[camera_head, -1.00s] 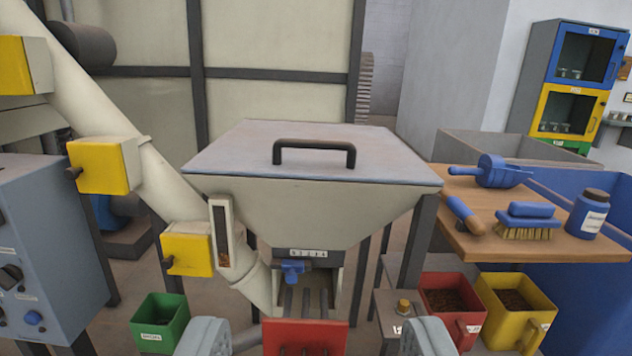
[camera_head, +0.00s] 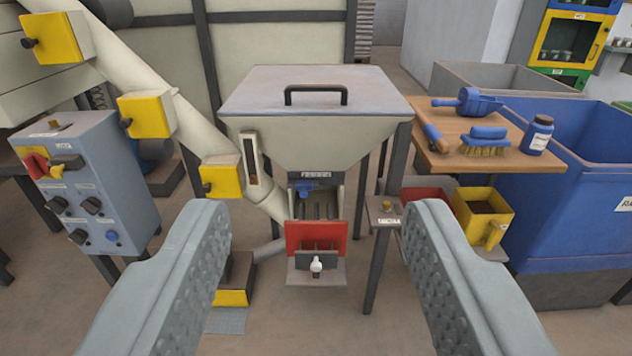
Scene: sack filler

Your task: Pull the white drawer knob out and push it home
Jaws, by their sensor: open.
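The white drawer knob (camera_head: 316,265) sits on a dark plate at the front of a small drawer (camera_head: 318,278), low under the grey hopper (camera_head: 315,125). A red panel (camera_head: 300,238) stands just above and behind the knob. My gripper (camera_head: 315,222) is open, with its two grey fingers wide apart at the left and right of the lower picture. The knob shows between the fingers, farther off and touching neither. Nothing is held.
A grey control box (camera_head: 90,190) with knobs stands at left. A pale sloping pipe with yellow boxes (camera_head: 222,175) runs to the hopper. A wooden shelf (camera_head: 465,160) with a scoop and brushes, a yellow bin (camera_head: 485,207) and a blue bin (camera_head: 580,235) stand at right.

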